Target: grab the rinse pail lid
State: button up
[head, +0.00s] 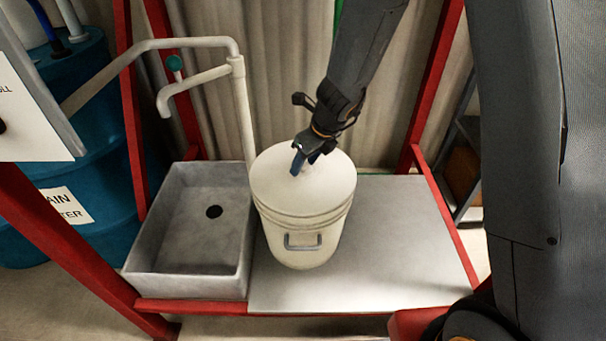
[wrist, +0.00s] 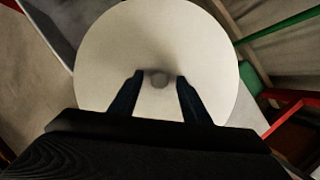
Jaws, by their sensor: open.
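The rinse pail lid (head: 300,195) is a round, off-white disc on top of the white rinse pail (head: 312,252), which stands upright on the metal counter. In the wrist view the lid (wrist: 205,45) fills the middle, with a small round knob (wrist: 159,79) at its centre. My gripper (head: 303,165) is above the lid's centre, pointing down. In the wrist view my gripper (wrist: 158,82) has its two dark blue fingers apart, one on each side of the knob, with gaps between. I cannot tell whether the fingertips touch the lid.
A grey sink (head: 140,265) with a drain is left of the pail, with a white pipe faucet (head: 240,110) behind it. The counter (head: 390,255) right of the pail is clear. Red frame posts (head: 435,90) stand around it. A blue drum (head: 100,180) is at the left.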

jog(key=shift+c, duration=0.3)
grip_shut()
jog(key=shift+r, duration=0.2)
